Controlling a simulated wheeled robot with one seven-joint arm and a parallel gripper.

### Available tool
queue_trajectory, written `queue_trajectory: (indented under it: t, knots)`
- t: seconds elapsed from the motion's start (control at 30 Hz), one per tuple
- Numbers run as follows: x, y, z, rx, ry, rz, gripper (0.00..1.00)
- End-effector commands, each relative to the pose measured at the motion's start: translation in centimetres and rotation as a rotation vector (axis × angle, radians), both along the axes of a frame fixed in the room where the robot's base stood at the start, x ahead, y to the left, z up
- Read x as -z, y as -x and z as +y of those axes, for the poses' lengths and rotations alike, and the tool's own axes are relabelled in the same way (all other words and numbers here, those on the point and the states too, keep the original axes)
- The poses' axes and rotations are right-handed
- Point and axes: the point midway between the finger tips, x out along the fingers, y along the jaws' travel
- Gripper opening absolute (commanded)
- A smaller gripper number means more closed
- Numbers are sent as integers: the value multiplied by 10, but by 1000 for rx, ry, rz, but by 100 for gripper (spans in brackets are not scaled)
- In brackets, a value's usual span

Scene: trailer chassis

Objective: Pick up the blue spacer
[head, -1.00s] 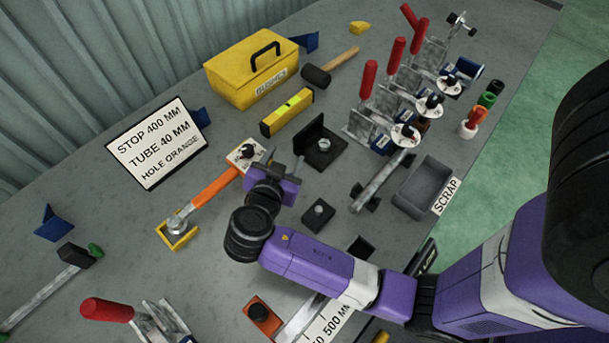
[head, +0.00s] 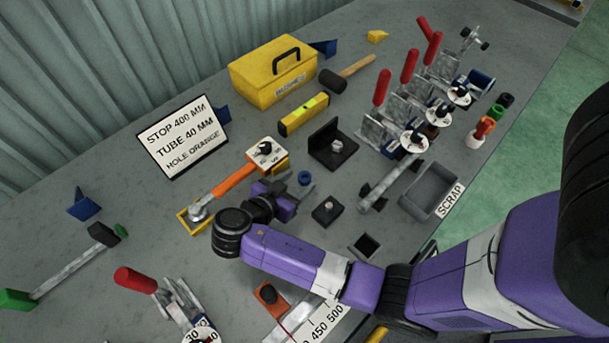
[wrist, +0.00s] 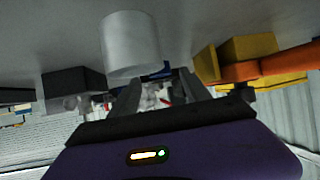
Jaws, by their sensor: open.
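The blue spacer (head: 304,178) is a small blue ring on the grey bench, in the middle of the head view. It lies just beyond my gripper (head: 289,186), on the upper right of its purple body, with nothing held. My gripper's two fingers also show apart in the wrist view (wrist: 156,92). A blue piece (wrist: 158,71) shows there beyond a pale cylinder; I cannot tell for sure that it is the spacer. Part of the fingers is hard to make out in the head view.
A pale cylinder (wrist: 131,45) stands close in the wrist view. An orange-handled tool (head: 233,181) lies left of the spacer. A black bracket (head: 333,147) and a small black block (head: 327,209) are right of it. The grey scrap tray (head: 430,190) is further right.

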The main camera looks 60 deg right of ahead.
Motion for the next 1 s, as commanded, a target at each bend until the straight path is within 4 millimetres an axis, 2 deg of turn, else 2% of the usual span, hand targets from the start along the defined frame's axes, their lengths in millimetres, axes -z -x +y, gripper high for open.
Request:
queue_trajectory:
  t: [0.2, 0.47, 0.7, 0.77, 1.0]
  knots:
    - [10, 3, -22, 1, 0, 0, 55]
    - [13, 3, -24, -1, -1, -1, 55]
    - [12, 2, -24, -1, -1, -1, 10]
    - [12, 2, -24, -1, -1, -1, 0]
    - [12, 2, -24, -1, 0, -2, 0]
